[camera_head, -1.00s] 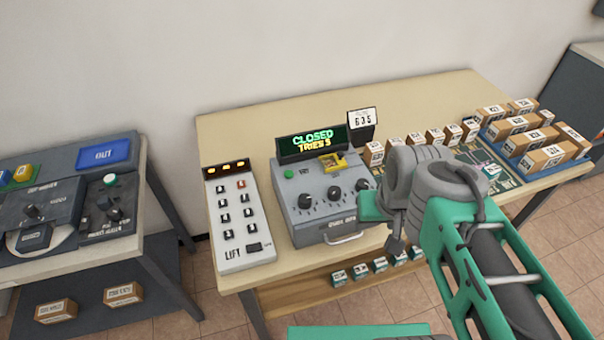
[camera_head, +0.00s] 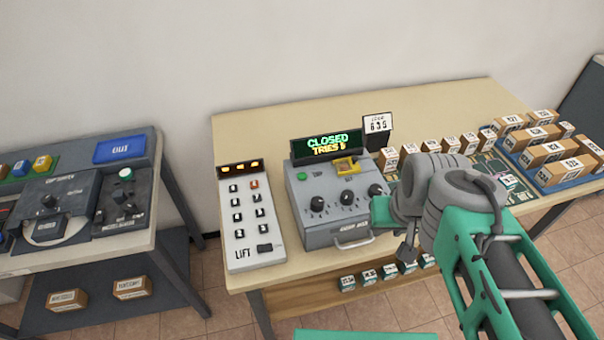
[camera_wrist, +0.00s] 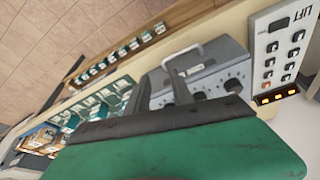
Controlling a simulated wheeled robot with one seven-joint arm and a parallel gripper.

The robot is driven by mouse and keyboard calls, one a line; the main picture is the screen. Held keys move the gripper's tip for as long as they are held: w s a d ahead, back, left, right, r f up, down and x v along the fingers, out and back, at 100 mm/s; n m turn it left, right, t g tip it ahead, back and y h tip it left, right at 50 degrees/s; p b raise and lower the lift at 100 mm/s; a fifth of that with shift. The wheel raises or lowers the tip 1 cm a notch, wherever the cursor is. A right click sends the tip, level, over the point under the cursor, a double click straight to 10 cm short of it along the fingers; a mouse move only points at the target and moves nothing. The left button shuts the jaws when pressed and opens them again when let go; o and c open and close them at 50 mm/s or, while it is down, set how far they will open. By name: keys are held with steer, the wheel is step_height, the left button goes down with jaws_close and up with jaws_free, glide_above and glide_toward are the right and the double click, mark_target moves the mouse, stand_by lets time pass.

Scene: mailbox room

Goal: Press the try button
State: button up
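A grey box (camera_head: 325,225) with several black knobs stands on the light wooden table, with a drawer handle on its front. A small green button (camera_head: 303,176) sits at its top left, beside a small label. A display (camera_head: 327,145) behind it reads CLOSED and TRIES, with an unclear digit. In the head view my arm is just right of the box and my fingertips cannot be made out. In the wrist view my gripper (camera_wrist: 159,78) shows two dark fingers with a gap between them, empty, pointing toward the box. The green button is not visible in that view.
A white LIFT panel (camera_head: 247,218) stands left of the box. A small sign (camera_head: 378,124) reading 635 stands behind it. Several cartons (camera_head: 545,150) stand at the right, some in a blue tray. A second table (camera_head: 140,238) with dark devices is at the left.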

jaws_close()
stand_by(1.3)
